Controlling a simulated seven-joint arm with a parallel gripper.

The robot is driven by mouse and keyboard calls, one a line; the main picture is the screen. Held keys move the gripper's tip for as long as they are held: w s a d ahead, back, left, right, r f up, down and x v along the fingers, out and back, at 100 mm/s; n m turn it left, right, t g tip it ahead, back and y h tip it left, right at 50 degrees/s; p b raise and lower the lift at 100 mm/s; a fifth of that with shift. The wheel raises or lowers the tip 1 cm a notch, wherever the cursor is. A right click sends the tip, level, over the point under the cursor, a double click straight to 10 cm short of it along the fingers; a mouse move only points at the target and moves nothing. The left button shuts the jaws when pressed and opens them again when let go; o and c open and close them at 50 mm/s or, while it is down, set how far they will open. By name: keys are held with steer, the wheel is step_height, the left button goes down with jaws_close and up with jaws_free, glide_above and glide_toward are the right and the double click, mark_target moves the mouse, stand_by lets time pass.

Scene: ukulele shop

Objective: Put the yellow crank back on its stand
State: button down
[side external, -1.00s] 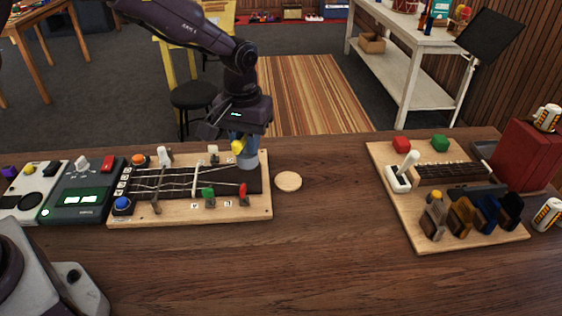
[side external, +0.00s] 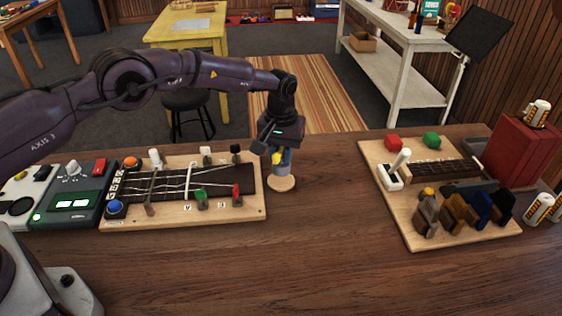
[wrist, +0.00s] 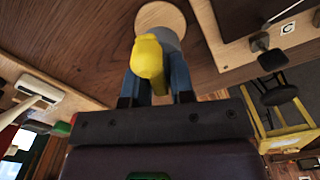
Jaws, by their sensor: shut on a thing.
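The yellow crank (wrist: 148,58) is pinched between the two blue fingers of my gripper (wrist: 155,72), with its grey round part (wrist: 170,42) beyond the fingertips. In the side view, my gripper (side external: 283,157) points down with the crank (side external: 276,158) over the round pale wooden disc (side external: 281,184), which looks like the stand. The disc also shows past the grey part in the wrist view (wrist: 160,16). The grey part is at or just above the disc; I cannot tell whether they touch.
The fretted wooden board (side external: 258,213) with several coloured knobs and pegs lies just left of the disc. A second wooden board (side external: 405,222) with several coloured pieces and a white lever is at the right. The table between the disc and that board is clear.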

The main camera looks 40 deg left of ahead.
mark_target(281, 161)
steer(key=shift+f, duration=1.45)
steer(key=shift+f, duration=0.15)
steer(key=c, duration=1)
jaws_free()
